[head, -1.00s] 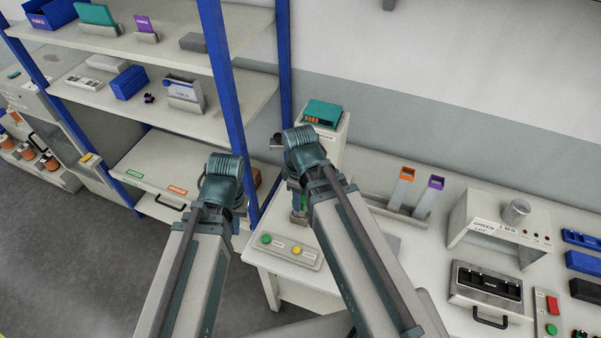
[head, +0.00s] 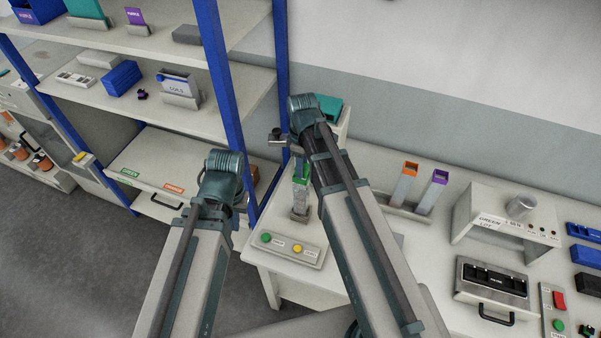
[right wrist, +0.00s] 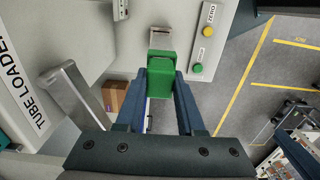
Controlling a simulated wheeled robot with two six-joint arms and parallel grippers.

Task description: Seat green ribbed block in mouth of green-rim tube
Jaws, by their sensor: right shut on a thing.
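My right gripper (right wrist: 160,75) is shut on the green ribbed block (right wrist: 158,84), which shows between its fingers in the right wrist view. In the head view a green piece (head: 301,169) shows beside my right forearm, directly above a pale upright tube (head: 299,198) on the bench. I cannot tell rim from block there, nor whether the block is inside the mouth or just above it. My left gripper (head: 221,200) hangs at the left, mostly hidden by its own arm, so its jaws do not show.
A panel with green and yellow buttons (head: 292,250) lies in front of the tube. Orange-rim (head: 406,182) and purple-rim (head: 433,192) tubes stand to the right. A blue-posted shelf (head: 222,90) rises at the left, close to my arms. A box lettered TUBE LOADER (right wrist: 28,88) is nearby.

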